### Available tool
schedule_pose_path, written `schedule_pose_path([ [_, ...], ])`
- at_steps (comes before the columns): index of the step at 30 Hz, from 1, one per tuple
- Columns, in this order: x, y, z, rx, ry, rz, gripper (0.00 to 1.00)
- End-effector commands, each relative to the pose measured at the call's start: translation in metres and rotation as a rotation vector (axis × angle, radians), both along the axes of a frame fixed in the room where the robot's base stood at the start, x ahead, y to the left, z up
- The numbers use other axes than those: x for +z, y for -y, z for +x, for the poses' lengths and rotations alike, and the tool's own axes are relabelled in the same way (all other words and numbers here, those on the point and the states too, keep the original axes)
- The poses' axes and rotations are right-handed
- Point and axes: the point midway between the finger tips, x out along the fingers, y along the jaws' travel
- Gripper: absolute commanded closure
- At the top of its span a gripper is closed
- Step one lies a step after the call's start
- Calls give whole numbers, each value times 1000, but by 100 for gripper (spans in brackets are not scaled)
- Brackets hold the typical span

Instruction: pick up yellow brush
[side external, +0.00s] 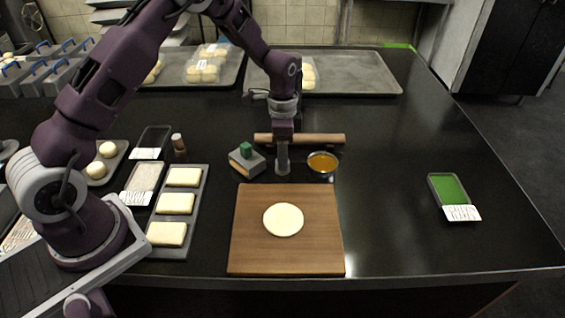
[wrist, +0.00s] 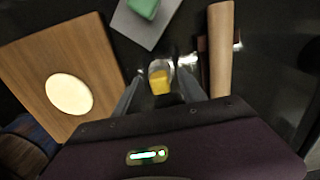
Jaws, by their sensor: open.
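A small yellow block-like part, which looks like the yellow brush (wrist: 160,80), shows between the finger tips in the wrist view. A pale metallic part sits just beyond it. My gripper (wrist: 158,76) is open around this yellow part, and I cannot tell whether the fingers touch it. In the side view my gripper (side external: 283,170) points down just behind the wooden board, and I cannot make out the brush there.
A grey block with a green piece (side external: 246,150) stands left of my gripper. A bowl of orange liquid (side external: 322,162) is close on the right. A rolling pin (side external: 325,139) lies behind. The wooden board (side external: 250,255) holds a dough disc (side external: 283,219). The right counter is mostly clear.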

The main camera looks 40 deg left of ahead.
Motion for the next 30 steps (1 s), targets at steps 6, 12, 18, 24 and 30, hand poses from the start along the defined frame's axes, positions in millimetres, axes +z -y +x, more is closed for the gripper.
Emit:
schedule_pose_path([
  [6, 0, 0, 0, 0, 0, 0, 79],
  [12, 1, 0, 0, 0, 0, 0, 100],
  [18, 3, 0, 0, 0, 1, 0, 100],
  [24, 46, 0, 2, 0, 6, 1, 100],
  [30, 90, 0, 1, 0, 4, 0, 100],
])
